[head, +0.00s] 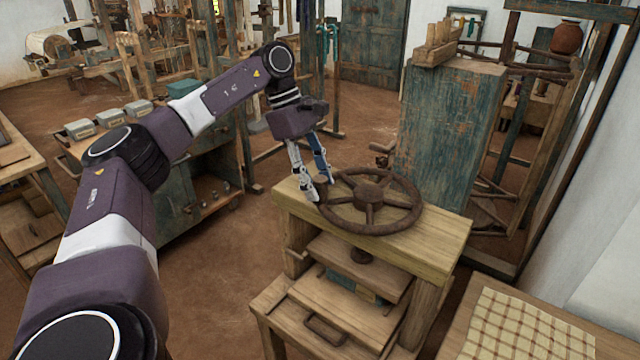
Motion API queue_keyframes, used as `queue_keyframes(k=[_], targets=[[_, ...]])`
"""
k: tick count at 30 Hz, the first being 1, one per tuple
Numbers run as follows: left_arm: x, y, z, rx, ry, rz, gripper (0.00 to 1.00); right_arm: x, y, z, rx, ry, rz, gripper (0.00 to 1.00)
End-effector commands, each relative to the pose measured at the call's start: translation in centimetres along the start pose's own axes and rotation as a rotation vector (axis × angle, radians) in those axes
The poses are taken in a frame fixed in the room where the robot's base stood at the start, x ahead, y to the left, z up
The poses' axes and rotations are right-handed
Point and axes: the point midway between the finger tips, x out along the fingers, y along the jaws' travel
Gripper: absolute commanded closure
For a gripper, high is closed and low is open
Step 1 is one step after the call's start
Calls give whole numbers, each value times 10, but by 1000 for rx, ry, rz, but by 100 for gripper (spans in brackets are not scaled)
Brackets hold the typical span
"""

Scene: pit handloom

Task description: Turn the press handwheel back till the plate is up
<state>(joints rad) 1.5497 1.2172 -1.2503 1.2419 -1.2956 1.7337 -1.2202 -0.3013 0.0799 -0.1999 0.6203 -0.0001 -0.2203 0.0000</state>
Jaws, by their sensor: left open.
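The press handwheel (368,194) is a dark brown spoked wheel lying level above the top beam of the wooden press (440,232). Below the beam, the press plate (345,262) hangs on a dark screw. A dark teal stack (352,286) shows in the space under the plate; whether the plate touches it I cannot tell. My left gripper (319,189) is open and points down at the wheel's left rim. Its fingertips are at or very near the rim; contact is unclear. My right gripper does not show.
A checked cloth (525,330) lies on a table at the lower right. A tall teal cabinet (445,140) stands behind the press. A bench with grey boxes (110,119) is at the left behind my left arm. Bare floor lies between the bench and press.

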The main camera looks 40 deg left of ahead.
Motion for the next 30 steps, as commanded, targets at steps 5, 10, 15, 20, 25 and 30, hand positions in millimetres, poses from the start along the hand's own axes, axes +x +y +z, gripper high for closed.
queue_keyframes(k=[5,10,15,20,25,30], targets=[[12,0,0,-1,0,1,58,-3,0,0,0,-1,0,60],[14,0,0,-1,-1,1,58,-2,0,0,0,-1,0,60],[14,0,0,0,-1,1,67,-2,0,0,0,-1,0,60],[14,0,0,0,-2,1,85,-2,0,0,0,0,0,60],[14,0,1,0,-2,1,100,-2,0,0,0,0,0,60],[14,0,1,1,-2,2,100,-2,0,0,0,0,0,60]])
